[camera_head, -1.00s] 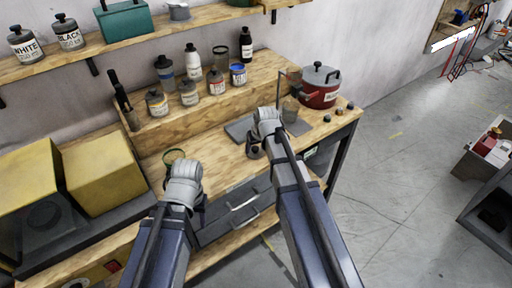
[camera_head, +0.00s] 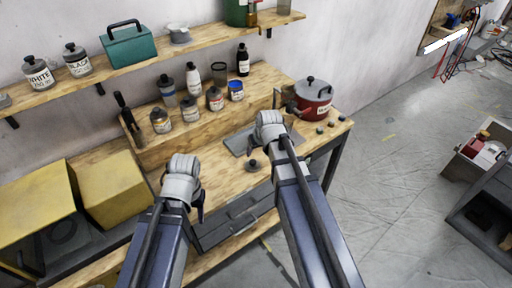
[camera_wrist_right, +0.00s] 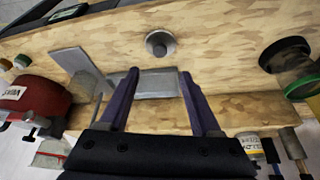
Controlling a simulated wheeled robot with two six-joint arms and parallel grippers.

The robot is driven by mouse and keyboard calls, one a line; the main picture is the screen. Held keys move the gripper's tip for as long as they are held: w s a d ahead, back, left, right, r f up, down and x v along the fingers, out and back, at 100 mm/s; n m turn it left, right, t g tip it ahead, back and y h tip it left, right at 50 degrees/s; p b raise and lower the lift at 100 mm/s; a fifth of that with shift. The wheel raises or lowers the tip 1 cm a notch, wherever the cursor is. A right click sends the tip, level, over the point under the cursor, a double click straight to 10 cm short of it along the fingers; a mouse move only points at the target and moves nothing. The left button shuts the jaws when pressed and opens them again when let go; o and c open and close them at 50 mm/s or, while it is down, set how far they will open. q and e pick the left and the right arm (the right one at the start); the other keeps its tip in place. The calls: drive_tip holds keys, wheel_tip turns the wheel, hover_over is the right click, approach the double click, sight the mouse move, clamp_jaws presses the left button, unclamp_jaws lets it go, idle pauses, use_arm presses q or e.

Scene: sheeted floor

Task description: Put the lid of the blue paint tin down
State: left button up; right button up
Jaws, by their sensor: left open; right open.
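The blue paint tin (camera_head: 236,91) stands on the raised wooden step at the back of the bench, its top looking open and blue. A dark grey round lid with a knob (camera_head: 253,165) lies on the bench top, left of and below my right gripper. It also shows in the right wrist view (camera_wrist_right: 160,44), apart from and beyond the fingertips. My right gripper (camera_wrist_right: 159,75) is open and empty; in the head view its fingers are mostly hidden behind the wrist (camera_head: 270,125). My left gripper (camera_head: 197,207) is open and empty over the front left of the bench.
A grey plate (camera_head: 238,143) lies beside the lid. A red pot (camera_head: 313,101) stands at the bench's right end, with small knobs (camera_head: 332,124) in front. Several tins and bottles (camera_head: 190,108) line the step. Yellow boxes (camera_head: 112,190) stand left. A green-rimmed jar (camera_wrist_right: 290,60) shows in the wrist view.

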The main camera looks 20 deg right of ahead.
use_arm(q)
drive_tip(key=shift+r, duration=0.3)
use_arm(e)
drive_tip(key=s+a+n+g+h, duration=0.1)
drive_tip(key=s+a+g, duration=0.1)
drive_tip(key=s+a, duration=0.5)
drive_tip(key=s+a+f+n+g, duration=0.1)
drive_tip(key=s+a+g, duration=0.2)
drive_tip(key=s, duration=0.9)
drive_tip(key=a, duration=0.3)
drive_tip(key=shift+a+n+h, duration=0.35)
drive_tip(key=shift+n+h, duration=0.05)
use_arm(q)
drive_tip(key=shift+f, duration=0.1)
use_arm(e)
drive_tip(key=shift+f, duration=0.1)
use_arm(q)
wheel_tip(320, 180, down, 4)
drive_tip(key=b, duration=0.4)
use_arm(e)
wheel_tip(320, 180, down, 4)
drive_tip(key=shift+f, duration=0.1)
